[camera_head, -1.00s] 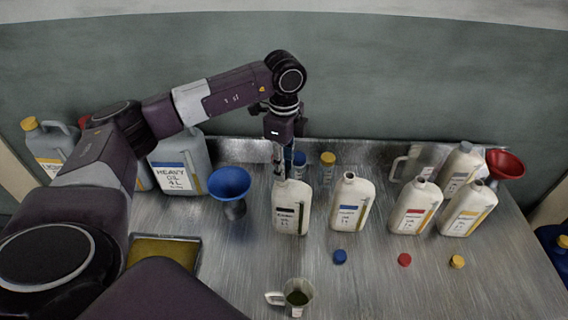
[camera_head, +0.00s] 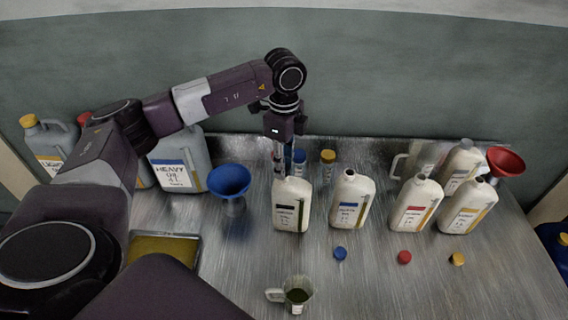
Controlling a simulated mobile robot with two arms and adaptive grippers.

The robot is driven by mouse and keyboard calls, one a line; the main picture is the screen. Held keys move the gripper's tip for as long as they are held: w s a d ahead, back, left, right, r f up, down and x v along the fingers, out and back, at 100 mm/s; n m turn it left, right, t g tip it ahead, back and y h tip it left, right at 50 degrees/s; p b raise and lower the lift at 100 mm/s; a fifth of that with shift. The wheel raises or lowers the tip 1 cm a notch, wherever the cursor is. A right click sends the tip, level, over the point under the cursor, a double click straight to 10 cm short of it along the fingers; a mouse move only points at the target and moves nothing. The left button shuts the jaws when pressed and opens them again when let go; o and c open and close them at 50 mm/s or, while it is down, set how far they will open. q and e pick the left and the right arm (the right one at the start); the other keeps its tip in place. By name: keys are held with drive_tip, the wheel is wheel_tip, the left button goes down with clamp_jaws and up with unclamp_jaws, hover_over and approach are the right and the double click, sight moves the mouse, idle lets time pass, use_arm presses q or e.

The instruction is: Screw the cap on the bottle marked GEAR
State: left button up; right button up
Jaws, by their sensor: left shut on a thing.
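My left gripper (camera_head: 279,172) points straight down at the mouth of a cream bottle (camera_head: 290,218) with a black label band. Its fingers are shut at the bottle's neck, on what seems to be the cap, which they hide. The bottle stands upright. Its label is too blurred to read, and so are those on the similar bottles with a blue band (camera_head: 351,208), a red band (camera_head: 413,212) and a yellow band (camera_head: 466,213). Those three are uncapped. A blue cap (camera_head: 340,253), a red cap (camera_head: 404,257) and a yellow cap (camera_head: 457,259) lie before them. My right gripper is out of view.
A blue funnel (camera_head: 229,182) stands left of the black-banded bottle, before a grey HEAVY OIL jug (camera_head: 178,165). Small blue and yellow-capped containers (camera_head: 327,160) stand behind. A measuring jug (camera_head: 297,294) with dark liquid stands in front. A red funnel (camera_head: 505,161) is at the back right.

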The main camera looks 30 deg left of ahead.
use_arm(q)
drive_tip(key=shift+f+b, duration=0.7)
drive_tip(key=shift+f, duration=0.3)
idle(0.4)
drive_tip(key=o, duration=0.7)
drive_tip(key=shift+o, duration=0.2)
drive_tip(key=shift+r, duration=0.1)
